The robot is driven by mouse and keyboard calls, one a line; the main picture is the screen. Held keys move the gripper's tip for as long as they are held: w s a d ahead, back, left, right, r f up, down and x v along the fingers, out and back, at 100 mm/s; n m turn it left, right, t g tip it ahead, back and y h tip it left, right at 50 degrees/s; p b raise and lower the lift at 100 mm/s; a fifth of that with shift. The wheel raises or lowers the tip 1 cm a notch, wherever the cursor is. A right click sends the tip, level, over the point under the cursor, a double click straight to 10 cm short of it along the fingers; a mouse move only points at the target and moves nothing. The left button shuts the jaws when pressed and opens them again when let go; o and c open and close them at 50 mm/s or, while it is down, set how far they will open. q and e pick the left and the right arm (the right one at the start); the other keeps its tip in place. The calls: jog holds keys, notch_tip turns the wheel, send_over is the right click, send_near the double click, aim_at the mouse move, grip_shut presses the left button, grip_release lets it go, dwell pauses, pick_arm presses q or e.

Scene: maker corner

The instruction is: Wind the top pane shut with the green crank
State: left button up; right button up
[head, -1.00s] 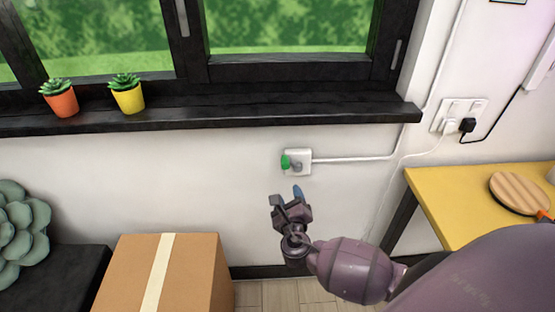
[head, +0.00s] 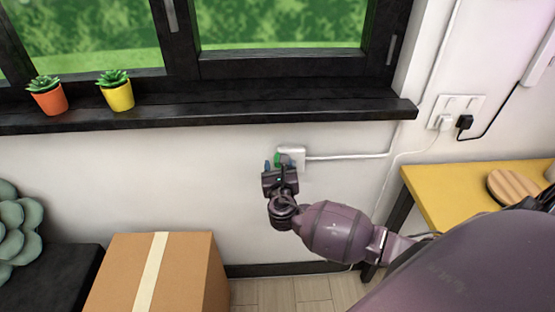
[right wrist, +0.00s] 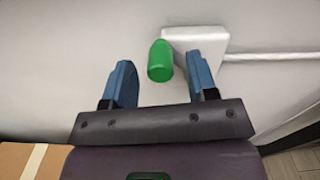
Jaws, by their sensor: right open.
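The green crank (head: 281,158) sticks out of a white wall box (head: 293,154) below the window sill. In the head view my right gripper (head: 280,167) is right in front of it and partly hides it. In the right wrist view the green crank knob (right wrist: 160,61) lies between and just beyond the two blue fingertips of my open right gripper (right wrist: 162,80). The fingers do not touch it. The top pane cannot be made out; only the lower part of the window (head: 280,68) shows. My left gripper is not in view.
A black sill (head: 200,117) with an orange pot (head: 48,100) and a yellow pot (head: 119,96) runs above. A cardboard box (head: 190,275) stands below left. A yellow table (head: 440,195) is at the right. A white cable (head: 350,157) leaves the wall box rightward.

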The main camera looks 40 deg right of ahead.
jog(key=shift+x, duration=1.75)
jog(key=shift+c, duration=0.2)
jog(key=shift+s, duration=0.1)
grip_shut()
